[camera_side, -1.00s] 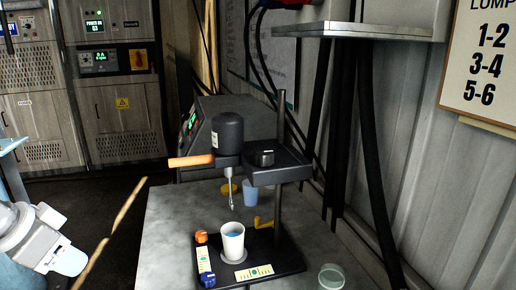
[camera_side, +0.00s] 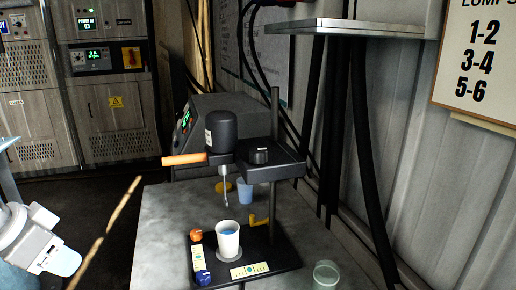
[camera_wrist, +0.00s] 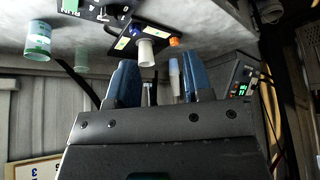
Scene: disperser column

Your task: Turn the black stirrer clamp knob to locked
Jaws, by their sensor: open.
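The black stirrer clamp knob (camera_side: 259,155) sits on top of the black clamp block (camera_side: 272,172) on the upright rod, with a small white mark on its top. The knob's setting is too small to read. The dark stirrer motor (camera_side: 221,130) with an orange handle (camera_side: 184,159) is beside it, its shaft over a white cup (camera_side: 228,240). In the wrist view a black plate (camera_wrist: 78,14) with white lettering, partly cut off, shows at the top. My gripper (camera_wrist: 160,85) is open there, blue fingers apart, not touching the knob. It is not clearly seen in the side view.
A blue cup (camera_side: 245,191) stands behind the white cup, and a clear greenish cup (camera_side: 326,276) at the front right. A shelf (camera_side: 350,27) overhangs at upper right. The table's left part is clear.

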